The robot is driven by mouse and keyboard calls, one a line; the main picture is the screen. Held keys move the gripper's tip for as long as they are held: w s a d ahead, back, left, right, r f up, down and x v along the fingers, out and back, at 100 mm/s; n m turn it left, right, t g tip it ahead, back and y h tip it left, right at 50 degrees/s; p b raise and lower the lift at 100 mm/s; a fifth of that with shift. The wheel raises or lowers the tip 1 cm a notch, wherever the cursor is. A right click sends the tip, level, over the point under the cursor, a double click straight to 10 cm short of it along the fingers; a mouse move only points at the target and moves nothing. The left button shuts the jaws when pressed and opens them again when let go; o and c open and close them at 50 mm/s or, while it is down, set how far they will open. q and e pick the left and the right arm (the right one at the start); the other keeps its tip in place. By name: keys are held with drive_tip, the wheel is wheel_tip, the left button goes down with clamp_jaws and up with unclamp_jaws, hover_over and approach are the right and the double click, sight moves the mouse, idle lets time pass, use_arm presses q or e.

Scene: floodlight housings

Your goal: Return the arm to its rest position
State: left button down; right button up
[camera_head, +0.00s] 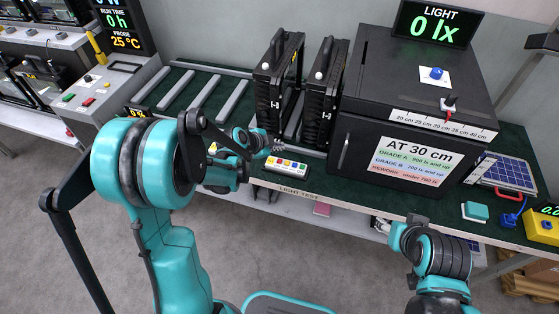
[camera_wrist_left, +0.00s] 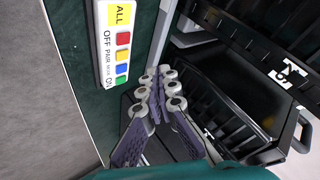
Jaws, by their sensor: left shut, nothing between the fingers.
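My left arm reaches over the bench from the left in the head view. Its gripper (camera_head: 277,146) is above the bench's front edge, just behind the switch strip with coloured buttons (camera_head: 286,168). In the left wrist view, the fingers (camera_wrist_left: 158,85) are closed together with nothing between them. The switch strip (camera_wrist_left: 116,45) lies to their left and a black slatted floodlight housing (camera_wrist_left: 220,100) to their right. Part of my right arm (camera_head: 440,255) shows at the lower right of the head view. I cannot see its fingers.
Two black floodlight housings (camera_head: 323,95) stand behind the left gripper. A large black test box (camera_head: 365,110) stands to their right. Grey rails (camera_head: 203,92) lie on the left of the bench. A solar panel (camera_head: 508,174) and a yellow meter (camera_head: 543,226) are at the right.

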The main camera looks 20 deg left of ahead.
idle(0.4)
use_arm(q)
drive_tip(key=s+r+n+y, duration=0.1)
drive_tip(key=s+r+n, duration=0.2)
drive_tip(key=s, duration=0.5)
drive_tip(key=s+r+n+y, duration=0.1)
drive_tip(key=s+r+n, duration=0.2)
drive_tip(key=s+n, duration=0.3)
drive_tip(key=s+r+n+g+y, duration=0.1)
drive_tip(key=s+r+n, duration=0.3)
drive_tip(key=s, duration=0.7)
drive_tip(key=shift+n+y, duration=0.5)
drive_tip(key=shift+n, duration=0.1)
